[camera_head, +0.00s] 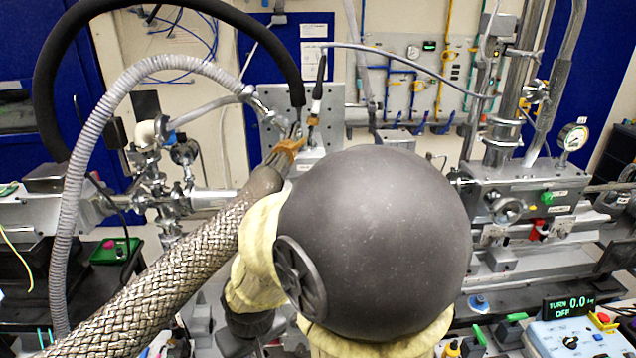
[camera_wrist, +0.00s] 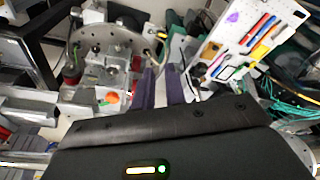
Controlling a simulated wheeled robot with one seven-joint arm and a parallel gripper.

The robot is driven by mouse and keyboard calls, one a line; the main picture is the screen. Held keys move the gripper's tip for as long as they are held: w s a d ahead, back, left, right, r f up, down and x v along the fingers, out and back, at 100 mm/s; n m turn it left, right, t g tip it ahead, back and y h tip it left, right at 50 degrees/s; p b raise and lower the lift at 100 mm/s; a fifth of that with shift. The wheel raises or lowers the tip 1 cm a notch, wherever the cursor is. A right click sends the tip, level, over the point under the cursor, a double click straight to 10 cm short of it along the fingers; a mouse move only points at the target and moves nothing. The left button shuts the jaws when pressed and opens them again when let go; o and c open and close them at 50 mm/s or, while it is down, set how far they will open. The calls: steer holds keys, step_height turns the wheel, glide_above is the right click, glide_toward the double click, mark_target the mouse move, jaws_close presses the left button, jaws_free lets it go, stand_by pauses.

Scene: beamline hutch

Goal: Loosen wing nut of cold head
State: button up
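I cannot make out a wing nut in either view. In the head view, a thick braided metal hose (camera_head: 165,275) rises to an orange-brown fitting (camera_head: 290,147) in front of a perforated metal plate (camera_head: 330,125); whether this belongs to the cold head I cannot tell. My large dark rounded arm link covers the middle of that view and hides my gripper. In the wrist view, my gripper (camera_wrist: 162,78) shows two purple fingers with a gap between them and nothing clearly held. A round metal flange with holes (camera_wrist: 84,36) and an orange-red knob (camera_wrist: 112,97) lie left of the fingers.
A corrugated grey hose (camera_head: 75,210) and a black hose (camera_head: 42,100) arch at left. A valve assembly with a pressure gauge (camera_head: 573,137) stands at right. A display (camera_head: 568,306) reads "TURN 0.0" and "OFF". A white tool panel (camera_wrist: 245,35) is near the fingers' right.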

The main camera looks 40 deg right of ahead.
steer(key=shift+w, duration=0.1)
steer(key=w+d+f+m+t+h+b, duration=0.25)
steer(key=w+d+t+b, duration=0.55)
steer(key=w+d, duration=0.7)
steer(key=d+r+m+t+h+b, duration=0.2)
steer(key=d+t+h, duration=0.2)
steer(key=d, duration=0.4)
steer(key=d+r+m+t+h+b, duration=0.2)
steer(key=d+t+h, duration=0.2)
steer(key=d, duration=0.4)
steer(key=shift+w+r+t+h+b, duration=0.15)
steer(key=shift+r+t+h+b, duration=0.2)
steer(key=shift+h, duration=0.4)
